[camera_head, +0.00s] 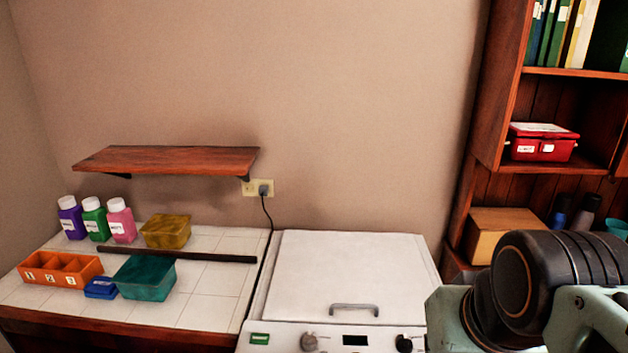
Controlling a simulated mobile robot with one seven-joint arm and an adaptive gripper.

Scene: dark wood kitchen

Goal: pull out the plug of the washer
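The plug (264,189) is dark and small and sits in the right part of a pale yellow wall outlet (250,188). Its black cord (268,222) hangs from it and runs down behind and along the left side of the washer (345,270). The washer is white, with a flat closed lid, a grey handle and a front panel with knobs. Part of my arm, dark and pale green, shows at the lower right, in front of the washer's right side. My gripper's fingers are not in view.
A wooden shelf (170,159) juts from the wall just above and left of the outlet. The tiled counter (212,282) holds bottles (121,221), boxes (147,277) and a dark bar (178,255). A wooden cabinet (495,130) stands at right. The wall above the washer is clear.

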